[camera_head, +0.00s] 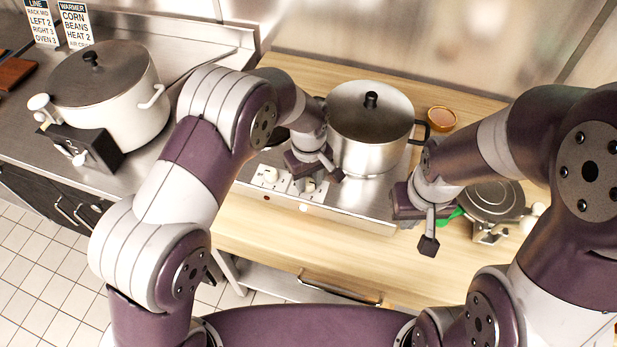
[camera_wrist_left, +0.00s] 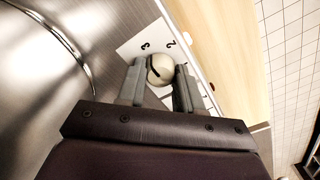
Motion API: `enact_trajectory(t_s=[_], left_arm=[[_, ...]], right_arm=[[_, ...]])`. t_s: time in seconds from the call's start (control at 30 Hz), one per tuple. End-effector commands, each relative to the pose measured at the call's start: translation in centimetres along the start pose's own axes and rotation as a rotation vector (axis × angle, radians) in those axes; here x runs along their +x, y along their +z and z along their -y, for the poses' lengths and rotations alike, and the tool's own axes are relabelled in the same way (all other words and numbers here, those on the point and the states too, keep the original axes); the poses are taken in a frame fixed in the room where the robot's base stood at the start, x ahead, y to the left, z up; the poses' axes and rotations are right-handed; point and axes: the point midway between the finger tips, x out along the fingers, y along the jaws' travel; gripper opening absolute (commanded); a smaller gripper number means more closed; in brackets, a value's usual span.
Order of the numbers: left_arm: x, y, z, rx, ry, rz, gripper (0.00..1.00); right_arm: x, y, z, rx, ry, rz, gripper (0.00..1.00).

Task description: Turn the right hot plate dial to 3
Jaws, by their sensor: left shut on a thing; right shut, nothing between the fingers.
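The hot plate (camera_head: 345,205) lies on the wooden counter, with two cream dials on its front. The left dial (camera_head: 268,174) is uncovered. The right dial is largely hidden by my left gripper (camera_head: 316,174) in the head view. In the left wrist view, my left gripper (camera_wrist_left: 160,84) is shut on the right dial (camera_wrist_left: 160,66), one finger on each side. The dial has a dark pointer line. A white scale (camera_wrist_left: 146,46) beside it shows a 3 and a 2; I cannot tell exactly which number the line meets. My right gripper (camera_head: 430,232) is shut and empty, right of the hot plate.
A lidded steel pot (camera_head: 368,135) stands on the hot plate behind my left gripper. A small orange-topped bowl (camera_head: 441,119) and a round dark appliance (camera_head: 492,202) are to the right. A white warmer pot (camera_head: 120,110) and printed signs (camera_head: 76,24) are at the left.

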Motion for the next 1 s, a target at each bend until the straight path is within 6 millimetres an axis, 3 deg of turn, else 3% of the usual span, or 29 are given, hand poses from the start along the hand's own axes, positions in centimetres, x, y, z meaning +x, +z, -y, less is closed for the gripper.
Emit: enact_trajectory(t_s=[0.17,0.2,0.23,0.27,0.53,0.63,0.87,1.0], left_arm=[[-0.1,0.0,-0.1,-0.001,0.002,-0.001,0.05],[-0.1,0.0,-0.1,-0.001,0.002,-0.001,0.48],[-0.1,0.0,-0.1,-0.001,0.002,-0.001,0.58],[-0.1,0.0,-0.1,-0.001,0.002,-0.001,0.61],[-0.1,0.0,0.0,0.000,0.001,0.000,0.61],[-1.0,-0.1,-0.1,0.000,0.003,-0.002,0.61],[-6.9,-0.1,-0.1,0.000,0.007,-0.005,0.61],[-10.7,0.0,-0.1,0.000,0.003,-0.002,0.61]], right_arm=[[0.0,0.0,0.0,0.000,0.000,0.000,0.00],[0.0,0.0,0.0,0.000,0.000,0.000,0.00],[0.0,0.0,0.0,0.000,0.000,0.000,0.00],[0.0,0.0,0.0,0.000,0.000,0.000,0.00],[0.1,0.0,0.0,0.000,0.000,0.000,0.00],[0.5,0.1,0.0,0.000,0.000,0.000,0.00],[2.0,0.2,0.0,0.000,0.000,0.000,0.00],[1.2,0.1,0.0,0.000,0.000,0.000,0.00]])
